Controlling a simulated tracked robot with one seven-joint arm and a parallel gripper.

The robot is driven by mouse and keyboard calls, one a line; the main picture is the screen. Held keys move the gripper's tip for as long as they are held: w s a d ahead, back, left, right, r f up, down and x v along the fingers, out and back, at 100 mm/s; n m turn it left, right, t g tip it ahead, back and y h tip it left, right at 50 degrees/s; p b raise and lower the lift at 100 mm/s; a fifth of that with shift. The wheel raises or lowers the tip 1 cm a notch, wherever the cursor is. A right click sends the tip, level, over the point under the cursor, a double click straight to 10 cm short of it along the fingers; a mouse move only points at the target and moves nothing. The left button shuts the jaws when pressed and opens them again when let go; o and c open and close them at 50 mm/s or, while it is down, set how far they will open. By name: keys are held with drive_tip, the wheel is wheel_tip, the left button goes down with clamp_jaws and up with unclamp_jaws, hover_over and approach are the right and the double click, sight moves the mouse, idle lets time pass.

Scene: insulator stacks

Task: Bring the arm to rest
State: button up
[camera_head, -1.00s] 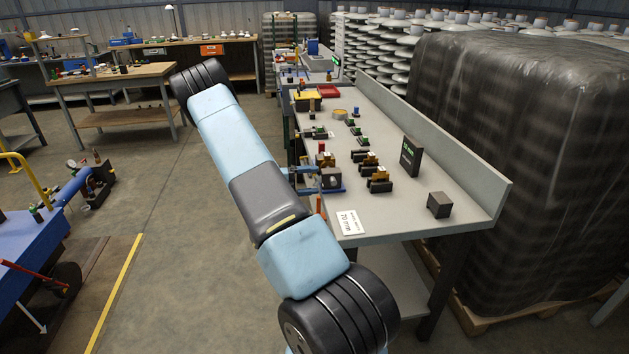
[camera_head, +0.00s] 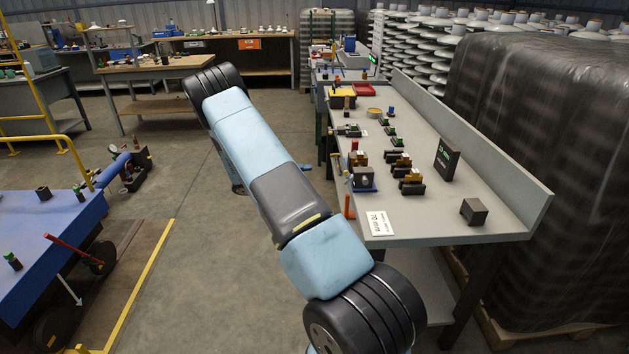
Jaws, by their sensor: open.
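My arm (camera_head: 262,165) stretches from the lower right up to the upper left in the head view, with light blue links, a dark grey middle section and black ringed joints. Part of a further link shows behind its upper end. My gripper cannot be made out; the arm appears to hide it. A small blue part sticks out just right of the arm, left of the bench, but it is too small to identify. No held object is visible.
The grey workbench (camera_head: 480,217) stands right of my arm, bearing small parts, a dark display (camera_head: 447,158) and a white card (camera_head: 376,223). A wrapped pallet (camera_head: 560,170) is beyond. A blue cart (camera_head: 48,225) is at left. Open floor (camera_head: 205,270) lies between.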

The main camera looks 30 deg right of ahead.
drive_tip(key=shift+w+a, duration=0.15)
drive_tip(key=shift+a, duration=0.1)
idle(0.4)
drive_tip(key=s+a+r+m+t+y, duration=0.3)
drive_tip(key=s+a+r+m+y, duration=0.2)
drive_tip(key=s+r+m, duration=0.45)
drive_tip(key=s+a+r+m+t+y, duration=0.2)
drive_tip(key=s+a+r+m+y, duration=0.3)
drive_tip(key=r, duration=0.8)
drive_tip(key=s+a+r+m+t+y, duration=0.2)
drive_tip(key=s+a+r+m+t, duration=0.3)
drive_tip(key=s+a+m, duration=0.2)
drive_tip(key=s+a+r+m+t+y, duration=0.3)
drive_tip(key=s+a+m, duration=0.4)
drive_tip(key=s, duration=0.5)
drive_tip(key=shift+s+a+r+m+t, duration=0.2)
drive_tip(key=shift+a+r+m+t, duration=0.2)
drive_tip(key=shift+r+m+t, duration=0.7)
drive_tip(key=shift+r, duration=0.3)
